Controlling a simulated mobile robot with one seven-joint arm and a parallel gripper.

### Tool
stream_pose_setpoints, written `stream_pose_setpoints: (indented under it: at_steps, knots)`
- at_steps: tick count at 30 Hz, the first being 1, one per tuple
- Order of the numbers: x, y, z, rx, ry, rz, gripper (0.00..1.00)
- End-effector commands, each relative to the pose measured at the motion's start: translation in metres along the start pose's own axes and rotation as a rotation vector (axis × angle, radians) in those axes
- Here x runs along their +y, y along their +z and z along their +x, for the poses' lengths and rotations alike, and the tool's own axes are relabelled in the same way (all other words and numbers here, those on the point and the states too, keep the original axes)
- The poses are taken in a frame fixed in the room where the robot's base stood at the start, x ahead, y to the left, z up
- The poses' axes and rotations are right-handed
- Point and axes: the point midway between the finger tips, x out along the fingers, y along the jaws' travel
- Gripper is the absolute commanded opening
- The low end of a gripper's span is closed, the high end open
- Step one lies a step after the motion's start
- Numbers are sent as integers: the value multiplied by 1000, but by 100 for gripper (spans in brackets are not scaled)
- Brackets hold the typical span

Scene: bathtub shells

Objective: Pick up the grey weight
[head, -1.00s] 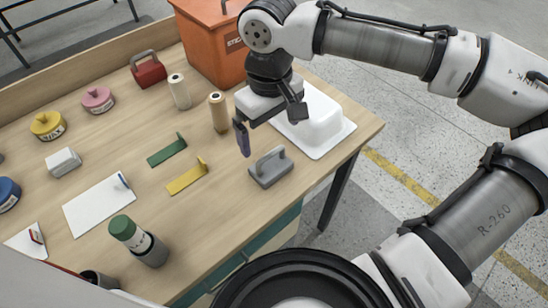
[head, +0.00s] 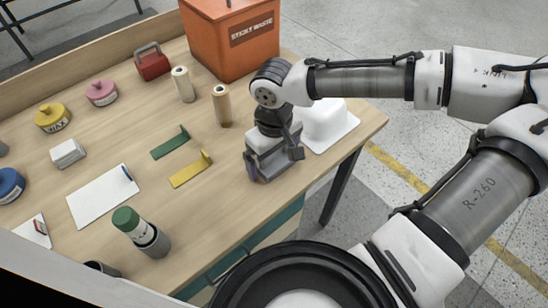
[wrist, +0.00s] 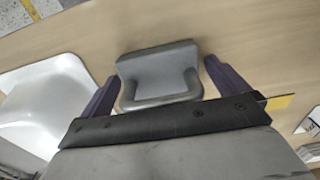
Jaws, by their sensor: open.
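The grey weight (wrist: 154,68) is a flat block with a looped handle, lying on the wooden table. In the wrist view it sits between the two purple fingers of my gripper (wrist: 161,92), with a gap on each side. In the head view my gripper (head: 274,166) is low over the weight (head: 268,178) and hides most of it. My gripper is open, with a finger on either side of the weight.
A white moulded shell (head: 328,125) stands right beside my gripper. A yellow bracket (head: 190,170) and a green bracket (head: 170,144) lie to the left. An orange bin (head: 232,40) and a tan roll (head: 222,106) stand behind. The table's front edge is close.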

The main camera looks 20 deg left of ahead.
Motion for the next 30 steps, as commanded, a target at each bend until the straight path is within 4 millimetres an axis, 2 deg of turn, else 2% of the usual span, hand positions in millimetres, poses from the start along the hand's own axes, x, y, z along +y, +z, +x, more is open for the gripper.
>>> stream_pose_setpoints:
  at_steps: [5, 23, 30]
  knots:
    - [0, 0, 0, 0, 0, 0, 100]
    - [0, 0, 0, 0, 0, 0, 23]
    - [0, 0, -2, 1, 2, -1, 23]
